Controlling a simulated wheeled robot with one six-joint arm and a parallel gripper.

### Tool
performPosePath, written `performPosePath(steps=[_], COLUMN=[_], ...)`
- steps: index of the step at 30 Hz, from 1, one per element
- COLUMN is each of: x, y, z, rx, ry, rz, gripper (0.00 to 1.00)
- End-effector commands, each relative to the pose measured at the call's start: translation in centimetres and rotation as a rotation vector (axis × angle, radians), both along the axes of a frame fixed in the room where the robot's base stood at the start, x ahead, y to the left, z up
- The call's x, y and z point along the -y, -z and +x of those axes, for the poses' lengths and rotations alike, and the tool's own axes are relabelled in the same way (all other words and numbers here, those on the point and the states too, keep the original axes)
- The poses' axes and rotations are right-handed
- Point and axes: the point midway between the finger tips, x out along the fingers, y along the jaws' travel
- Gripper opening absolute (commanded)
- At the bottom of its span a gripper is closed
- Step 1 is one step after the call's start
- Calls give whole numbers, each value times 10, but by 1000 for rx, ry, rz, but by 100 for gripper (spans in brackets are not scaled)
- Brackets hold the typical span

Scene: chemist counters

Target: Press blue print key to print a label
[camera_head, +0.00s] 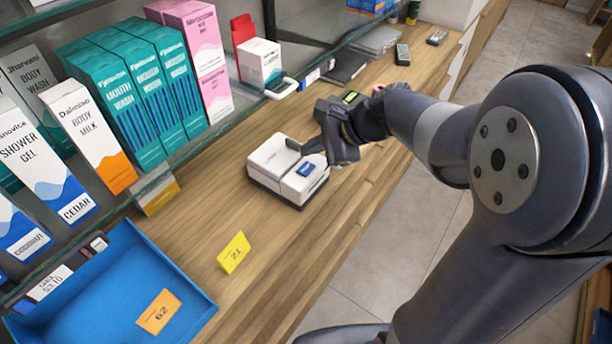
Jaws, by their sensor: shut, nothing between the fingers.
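The white label printer (270,160) sits on the wooden counter in the middle of the head view. Its blue print key (306,170) is on the right part of its top and is uncovered. My gripper (297,147) is shut and empty. Its fingers reach in from the right at the printer's upper right side, just behind the blue key in the picture. I cannot tell whether the fingertips touch the printer's top.
A blue tray (196,318) holding an orange card stands at the lower left. A yellow card (234,252) stands on the counter. Boxes, including mouth wash (125,105), line the glass shelf behind. A dark handset (402,54) lies farther along the counter.

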Motion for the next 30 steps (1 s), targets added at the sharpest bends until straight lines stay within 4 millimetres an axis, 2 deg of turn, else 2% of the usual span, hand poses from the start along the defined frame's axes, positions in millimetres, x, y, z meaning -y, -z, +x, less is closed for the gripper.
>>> performPosePath(steps=[1, 6, 30], x=[0, 0, 0], y=[13, 25, 25], z=[0, 0, 0], rx=[-1, 0, 1], ry=[0, -1, -1], rz=[0, 1, 1], gripper=[0, 0, 0])
